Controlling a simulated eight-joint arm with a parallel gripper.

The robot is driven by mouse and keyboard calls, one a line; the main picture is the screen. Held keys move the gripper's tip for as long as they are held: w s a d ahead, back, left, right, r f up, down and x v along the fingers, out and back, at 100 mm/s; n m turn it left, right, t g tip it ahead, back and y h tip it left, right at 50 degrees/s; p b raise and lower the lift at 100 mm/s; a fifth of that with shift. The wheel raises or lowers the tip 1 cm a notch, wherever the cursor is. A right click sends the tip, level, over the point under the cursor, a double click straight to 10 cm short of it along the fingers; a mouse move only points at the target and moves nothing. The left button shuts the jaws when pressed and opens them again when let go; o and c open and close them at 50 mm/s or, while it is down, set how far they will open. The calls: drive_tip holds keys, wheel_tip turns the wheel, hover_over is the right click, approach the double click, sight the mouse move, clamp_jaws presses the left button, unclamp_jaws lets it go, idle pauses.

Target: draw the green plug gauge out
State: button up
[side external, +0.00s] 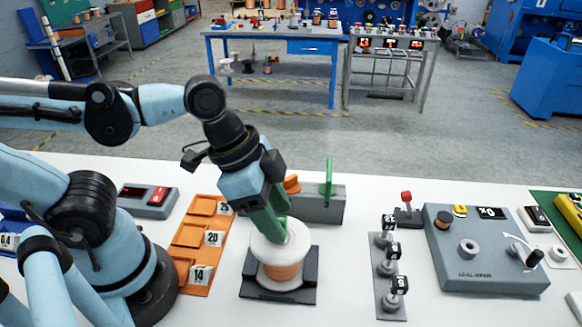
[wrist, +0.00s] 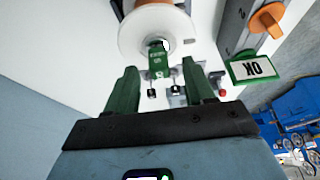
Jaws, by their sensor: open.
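The green plug gauge (wrist: 158,62) stands in the centre hole of a white-flanged spool (wrist: 135,38), its lettered grip showing above the flange in the wrist view. In the side view the spool (side external: 281,272), with copper-coloured winding, stands upright on a black base (side external: 250,291). My gripper (side external: 272,220) is just above the spool, pointing down. In the wrist view my gripper (wrist: 160,72) is open, with one green finger on each side of the gauge and gaps visible. In the side view the fingers mostly hide the gauge.
A grey block (side external: 320,208) behind the spool carries an orange piece (side external: 291,184) and an upright green piece (side external: 328,178), marked OK in the wrist view. An orange tray (side external: 190,240) is left. Black-topped weights (side external: 391,252) and a grey device (side external: 480,270) are right.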

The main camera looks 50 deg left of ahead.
sight(280, 219)
drive_tip(key=shift+x, duration=1.05)
clamp_jaws()
drive_tip(key=shift+r, duration=1.6)
drive_tip(key=shift+r, duration=2)
